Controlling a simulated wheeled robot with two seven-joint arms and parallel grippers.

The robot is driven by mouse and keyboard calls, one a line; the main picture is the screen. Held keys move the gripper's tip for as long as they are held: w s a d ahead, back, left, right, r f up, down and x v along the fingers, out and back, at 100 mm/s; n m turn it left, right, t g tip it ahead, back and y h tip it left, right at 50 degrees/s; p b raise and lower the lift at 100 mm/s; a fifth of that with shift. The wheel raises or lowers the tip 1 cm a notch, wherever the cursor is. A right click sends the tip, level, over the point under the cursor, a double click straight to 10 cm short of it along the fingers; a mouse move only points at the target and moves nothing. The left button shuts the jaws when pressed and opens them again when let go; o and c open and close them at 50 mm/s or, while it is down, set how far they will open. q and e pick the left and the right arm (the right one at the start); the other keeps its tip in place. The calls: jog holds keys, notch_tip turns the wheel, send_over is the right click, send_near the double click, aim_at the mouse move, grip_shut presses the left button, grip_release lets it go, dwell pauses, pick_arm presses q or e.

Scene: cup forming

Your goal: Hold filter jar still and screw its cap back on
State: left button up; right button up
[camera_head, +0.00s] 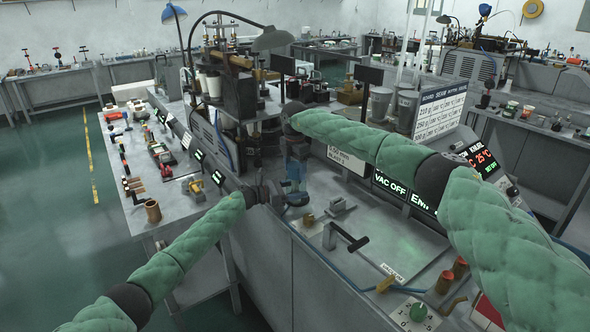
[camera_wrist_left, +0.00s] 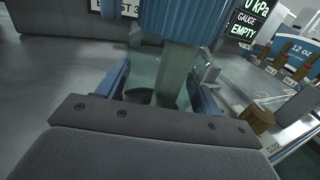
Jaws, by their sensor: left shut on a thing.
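My left gripper (camera_head: 278,198) is shut on the filter jar, low at the machine's front edge in the head view. In the left wrist view the clear, greenish jar (camera_wrist_left: 143,75) sits between the blue fingers of my left gripper (camera_wrist_left: 162,98). A blue ribbed cap (camera_wrist_left: 185,18) is above the jar, with a pale column running down from it into the jar. Whether cap and jar touch is unclear. My right gripper (camera_head: 297,160) points down from above at the same spot; its fingers are too small and dark to read.
A lit VAC OFF display (camera_head: 390,190) stands behind. A bench with tools (camera_head: 160,160) is to the left. Brown posts (camera_head: 445,282) stand at the front right.

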pick_arm(q)
jog(key=shift+w+a, duration=0.1)
pick_arm(e)
jog(key=shift+o, duration=0.9)
jog(key=shift+r, duration=0.15)
pick_arm(q)
jog(key=shift+a, duration=0.1)
pick_arm(e)
notch_tip(320, 180, up, 12)
jog(key=shift+f, duration=0.25)
pick_arm(q)
jog(key=o, duration=2)
jog(key=shift+c, duration=0.2)
